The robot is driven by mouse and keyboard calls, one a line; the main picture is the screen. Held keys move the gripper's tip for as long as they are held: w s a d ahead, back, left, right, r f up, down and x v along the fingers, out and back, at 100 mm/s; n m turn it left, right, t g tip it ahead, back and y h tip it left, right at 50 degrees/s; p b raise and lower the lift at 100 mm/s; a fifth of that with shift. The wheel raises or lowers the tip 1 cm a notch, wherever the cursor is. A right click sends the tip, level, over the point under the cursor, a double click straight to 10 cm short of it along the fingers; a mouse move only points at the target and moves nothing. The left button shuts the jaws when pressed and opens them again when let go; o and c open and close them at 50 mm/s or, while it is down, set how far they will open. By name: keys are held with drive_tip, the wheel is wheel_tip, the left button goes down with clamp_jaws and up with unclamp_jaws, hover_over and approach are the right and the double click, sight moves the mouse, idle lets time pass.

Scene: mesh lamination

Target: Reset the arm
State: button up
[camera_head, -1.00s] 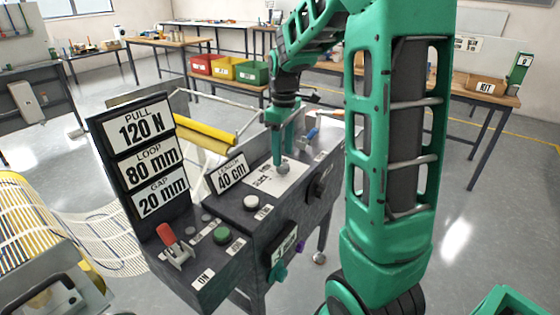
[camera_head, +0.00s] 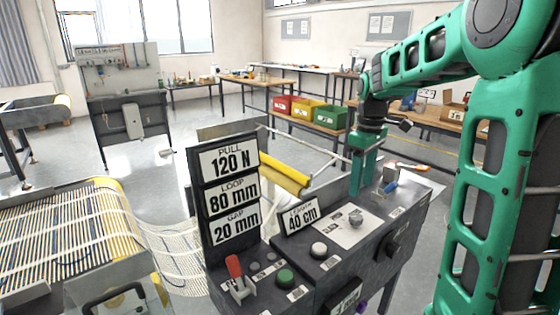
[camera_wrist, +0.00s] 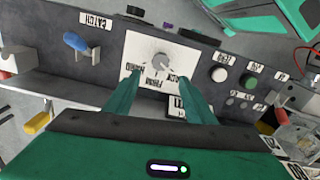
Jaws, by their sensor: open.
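My gripper (camera_head: 364,178) is green and points down above the back right part of the dark control console (camera_head: 262,273). In the wrist view my gripper (camera_wrist: 160,92) has its two fingers apart with nothing between them. A grey knob (camera_head: 355,217) stands on a white labelled plate, apart from the fingers; in the wrist view the knob (camera_wrist: 162,58) lies beyond the fingertips. A blue-handled lever (camera_wrist: 78,42) is left of the plate there. My green arm fills the right of the head view.
The console carries a red lever (camera_head: 235,267), a green button (camera_head: 285,277), a white button (camera_head: 319,250) and a sign board (camera_head: 228,190) reading 120 N, 80 mm and 20 mm. A yellow roller (camera_head: 284,174) lies behind. Red, yellow and green bins (camera_head: 329,118) stand on a far bench.

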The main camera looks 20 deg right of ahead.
drive_tip(key=shift+s, duration=0.1)
drive_tip(key=s+a+f+m, duration=0.1)
drive_tip(key=s+m, duration=0.3)
drive_tip(key=s, duration=0.5)
drive_tip(key=s+a+f+m, duration=0.1)
drive_tip(key=s+f+m, duration=0.2)
drive_tip(key=s, duration=0.6)
drive_tip(key=s+a+f+m, duration=0.1)
drive_tip(key=s+m, duration=0.3)
drive_tip(key=s, duration=0.6)
drive_tip(key=shift+f+m, duration=0.4)
drive_tip(key=shift+f, duration=0.5)
drive_tip(key=shift+w+a, duration=0.1)
drive_tip(key=shift+w+f, duration=0.25)
drive_tip(key=shift+w, duration=0.35)
